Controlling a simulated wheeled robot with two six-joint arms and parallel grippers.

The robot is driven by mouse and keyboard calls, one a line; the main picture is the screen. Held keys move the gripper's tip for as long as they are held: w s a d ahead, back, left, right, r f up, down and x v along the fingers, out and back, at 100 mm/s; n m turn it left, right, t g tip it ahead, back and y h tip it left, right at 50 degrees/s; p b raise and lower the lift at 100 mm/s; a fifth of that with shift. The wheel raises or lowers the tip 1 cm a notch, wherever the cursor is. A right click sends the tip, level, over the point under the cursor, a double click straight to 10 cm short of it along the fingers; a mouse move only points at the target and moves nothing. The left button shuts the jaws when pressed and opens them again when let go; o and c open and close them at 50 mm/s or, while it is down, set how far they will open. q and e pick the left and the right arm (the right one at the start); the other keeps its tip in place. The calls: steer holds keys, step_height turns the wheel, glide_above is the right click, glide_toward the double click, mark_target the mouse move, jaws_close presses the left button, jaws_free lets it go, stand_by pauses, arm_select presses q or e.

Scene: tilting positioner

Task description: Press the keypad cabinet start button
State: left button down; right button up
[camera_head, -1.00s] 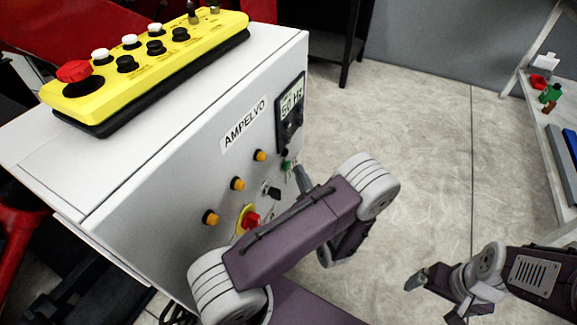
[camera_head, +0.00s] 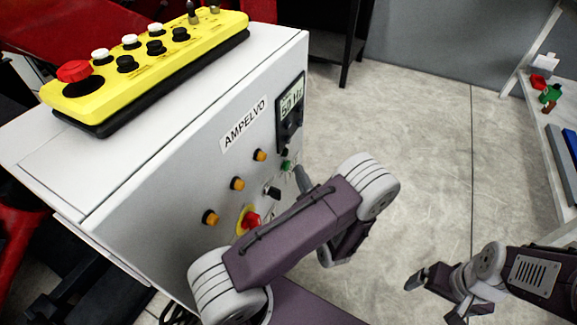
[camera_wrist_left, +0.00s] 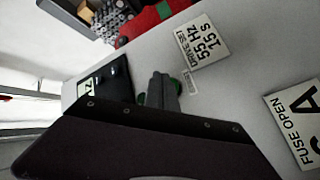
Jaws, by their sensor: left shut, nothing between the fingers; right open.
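The white keypad cabinet (camera_head: 150,215) carries the label AMPELVO. Its front has a dark keypad panel (camera_head: 289,112) whose display reads 50 Hz. A small green button (camera_head: 286,166) sits below the panel. My left gripper (camera_head: 299,176) is shut and empty, its tip just right of the green button; I cannot tell whether they touch. In the left wrist view, the shut fingers (camera_wrist_left: 163,90) partly cover something green at the cabinet face. A plate (camera_wrist_left: 203,45) there reads DRIVE SET 55 HZ 15 S. My right gripper (camera_head: 432,300) is open and empty, away from the cabinet.
Orange buttons (camera_head: 237,184), a black switch (camera_head: 271,192) and a red knob on yellow (camera_head: 250,220) share the cabinet front. A yellow control box (camera_head: 150,70) lies on top. A shelf (camera_head: 548,130) stands at right. Open floor lies between.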

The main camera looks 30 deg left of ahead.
stand_by(0.4)
arm_select(q)
steer(key=shift+a+p, duration=0.45)
steer(key=shift+a, duration=0.45)
stand_by(0.5)
steer(key=shift+p, duration=0.3)
steer(key=shift+d, duration=0.85)
